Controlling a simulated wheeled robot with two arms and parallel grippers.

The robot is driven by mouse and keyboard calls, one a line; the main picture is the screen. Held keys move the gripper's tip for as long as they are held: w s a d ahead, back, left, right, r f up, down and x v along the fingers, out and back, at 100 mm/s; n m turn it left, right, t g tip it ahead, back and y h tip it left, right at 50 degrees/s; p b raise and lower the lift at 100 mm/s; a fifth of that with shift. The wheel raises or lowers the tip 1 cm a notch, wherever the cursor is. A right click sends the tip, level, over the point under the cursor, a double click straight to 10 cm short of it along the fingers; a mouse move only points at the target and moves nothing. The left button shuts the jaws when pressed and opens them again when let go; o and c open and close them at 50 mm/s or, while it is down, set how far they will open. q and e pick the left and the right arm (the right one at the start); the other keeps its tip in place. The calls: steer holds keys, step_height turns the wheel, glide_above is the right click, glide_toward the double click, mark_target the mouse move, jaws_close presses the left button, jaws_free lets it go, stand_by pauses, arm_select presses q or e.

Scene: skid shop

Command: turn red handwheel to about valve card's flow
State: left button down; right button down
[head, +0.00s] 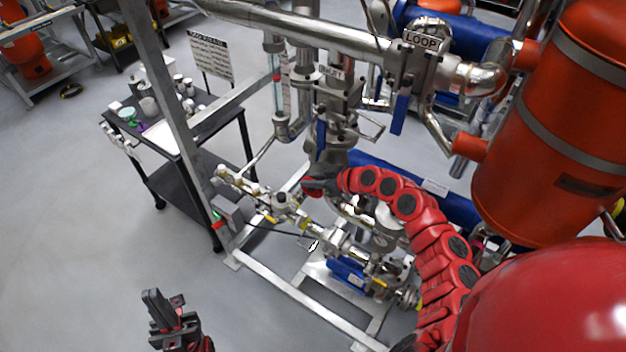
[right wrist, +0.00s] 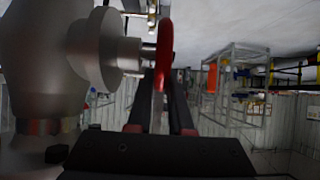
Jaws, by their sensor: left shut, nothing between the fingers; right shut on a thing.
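The red handwheel (right wrist: 165,45) shows nearly edge-on in the right wrist view, on a short stem beside a large grey metal valve body (right wrist: 45,60). My right gripper (right wrist: 160,95) is shut on its rim, the two dark fingers on either side of it. In the head view my right arm reaches in from the right, and its gripper (head: 312,186) is at the pipework, small and partly hidden. My left gripper (head: 166,308) is shut and empty above the floor at the lower left. A white card (head: 209,57) with several lines of text stands behind the skid; its lines are too small to read.
Steel pipes and a LOOP tag (head: 421,39) cross above my right arm. A large orange tank (head: 550,130) stands at the right. A dark cart (head: 190,183) with small containers stands left of the skid frame (head: 285,291).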

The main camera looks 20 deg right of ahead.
steer(key=shift+w+r+g+h, duration=0.2)
steer(key=shift+g+h, duration=0.1)
steer(key=shift+g, duration=0.1)
steer(key=shift+f, duration=0.15)
steer(key=c, duration=1.1)
jaws_free()
steer(key=b+v, duration=0.4)
steer(key=v, duration=1.3)
steer(key=shift+r, duration=0.25)
steer(key=shift+s+a+b, duration=0.1)
steer(key=shift+a+b, duration=0.05)
steer(key=shift+b, duration=0.15)
